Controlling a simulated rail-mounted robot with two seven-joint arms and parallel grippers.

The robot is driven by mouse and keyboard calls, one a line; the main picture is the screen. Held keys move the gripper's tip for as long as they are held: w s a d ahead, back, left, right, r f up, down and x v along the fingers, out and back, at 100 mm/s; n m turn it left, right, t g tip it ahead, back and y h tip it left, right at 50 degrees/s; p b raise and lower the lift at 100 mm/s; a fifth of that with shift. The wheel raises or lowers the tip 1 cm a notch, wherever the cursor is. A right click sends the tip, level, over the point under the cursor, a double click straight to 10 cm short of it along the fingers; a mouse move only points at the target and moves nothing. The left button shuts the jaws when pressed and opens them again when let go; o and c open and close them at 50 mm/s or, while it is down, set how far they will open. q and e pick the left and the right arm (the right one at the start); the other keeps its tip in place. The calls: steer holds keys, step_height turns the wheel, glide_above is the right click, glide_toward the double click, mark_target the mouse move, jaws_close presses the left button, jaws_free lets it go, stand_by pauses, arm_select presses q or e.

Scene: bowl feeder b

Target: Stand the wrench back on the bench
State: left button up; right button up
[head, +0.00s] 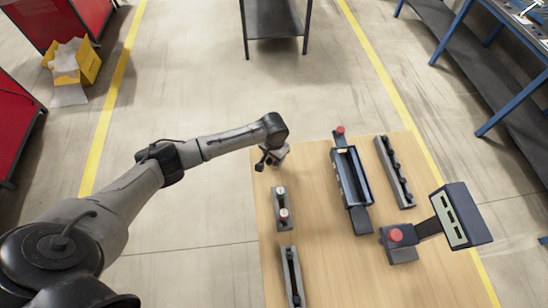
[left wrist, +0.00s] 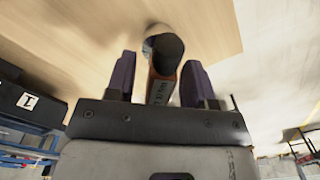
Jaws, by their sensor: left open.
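My left gripper (head: 270,160) is at the far left corner of the wooden bench (head: 320,240). In the left wrist view, its two dark fingers (left wrist: 158,82) are open, one on each side of an object that looks like the wrench (left wrist: 164,52). This object has a dark rounded end and an orange-brown body with lettering. Small gaps show between it and the fingers. Whether it stands or is tilted, and whether it touches the bench, I cannot tell. In the head view it is not clearly distinguishable from the gripper. My right gripper is out of view.
The bench holds a two-button box (head: 283,215), a long blue-grey tray (head: 351,180), a slotted rack (head: 395,172), another slotted rack (head: 291,277), and a red-button box (head: 398,246) beside a tilted panel (head: 461,215). Bare wood lies between them.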

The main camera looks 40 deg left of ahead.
arm_select(q)
step_height(320, 180, up, 10)
steer(key=shift+r, duration=0.15)
stand_by(0.3)
stand_by(0.5)
